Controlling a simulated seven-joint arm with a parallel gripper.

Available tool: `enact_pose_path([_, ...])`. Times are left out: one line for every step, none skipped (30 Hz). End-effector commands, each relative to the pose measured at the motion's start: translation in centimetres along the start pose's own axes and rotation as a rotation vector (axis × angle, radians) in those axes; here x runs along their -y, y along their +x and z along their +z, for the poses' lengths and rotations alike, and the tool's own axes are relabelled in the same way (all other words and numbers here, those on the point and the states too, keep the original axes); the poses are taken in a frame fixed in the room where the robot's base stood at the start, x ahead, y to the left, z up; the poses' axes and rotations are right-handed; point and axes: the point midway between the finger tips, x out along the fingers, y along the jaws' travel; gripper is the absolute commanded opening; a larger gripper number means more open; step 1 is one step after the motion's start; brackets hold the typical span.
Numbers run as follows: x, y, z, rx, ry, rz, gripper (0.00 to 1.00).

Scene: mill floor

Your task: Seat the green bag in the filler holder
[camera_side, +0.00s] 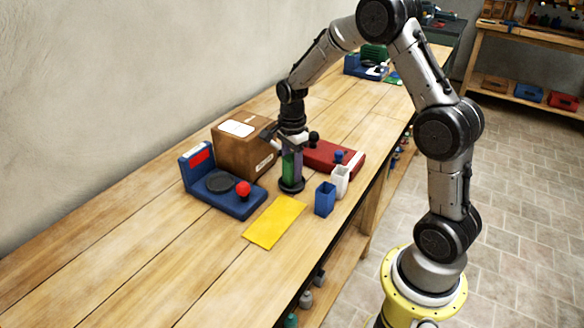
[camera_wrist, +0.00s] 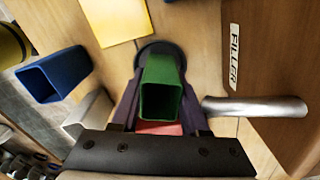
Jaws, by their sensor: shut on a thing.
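The green bag (camera_side: 287,166) is an open-topped square sleeve, upright between the fingers of my gripper (camera_side: 291,162). In the wrist view the green bag (camera_wrist: 160,90) shows its open mouth, with my gripper's (camera_wrist: 159,105) dark fingers shut on both sides. The filler holder looks to be the round black base (camera_side: 291,186) directly below the bag. The base (camera_wrist: 151,50) also shows behind the bag in the wrist view. The bag's lower end is close to the base; I cannot tell whether it touches. The filler (camera_side: 240,152) is a brown box, with a metal spout (camera_wrist: 258,106) beside the bag.
A blue bag (camera_side: 325,200) and a white bag (camera_side: 340,182) stand at right. A red unit (camera_side: 325,152) with knobs is behind. A blue unit (camera_side: 228,201) with a red button is at left. A yellow sheet (camera_side: 274,222) lies in front. The near-left table is clear.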

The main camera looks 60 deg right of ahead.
Motion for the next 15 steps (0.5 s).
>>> enact_pose_path([0.01, 0.08, 0.00, 0.000, 0.000, 0.000, 0.00])
enact_pose_path([0.01, 0.12, 0.00, 0.000, 0.000, 0.000, 0.00])
enact_pose_path([0.00, 0.20, 0.00, 0.000, 0.000, 0.000, 0.00])
enact_pose_path([0.00, 0.25, 0.00, 0.000, 0.000, 0.000, 0.00])
enact_pose_path([0.00, 0.31, 0.00, 0.000, 0.000, 0.001, 0.00])
enact_pose_path([0.00, 0.38, 0.00, 0.000, 0.000, 0.001, 0.00])
enact_pose_path([0.00, 0.44, 0.00, 0.000, 0.000, 0.001, 0.00])
enact_pose_path([0.00, 0.49, 0.00, 0.000, 0.000, 0.001, 0.00])
enact_pose_path([0.00, 0.57, 0.00, 0.000, 0.000, 0.001, 0.00])
enact_pose_path([0.00, 0.62, 0.00, 0.000, 0.000, 0.001, 0.00])
enact_pose_path([0.00, 0.68, 0.00, 0.000, 0.000, 0.001, 0.00])
enact_pose_path([0.01, 0.75, 0.00, 0.000, 0.000, 0.000, 0.00])
enact_pose_path([0.01, 0.80, 0.00, 0.000, 0.000, 0.000, 0.00])
enact_pose_path([0.01, 0.86, 0.00, 0.000, 0.000, 0.000, 0.00])
enact_pose_path([0.01, 0.93, 0.00, 0.000, 0.000, 0.000, 0.00])
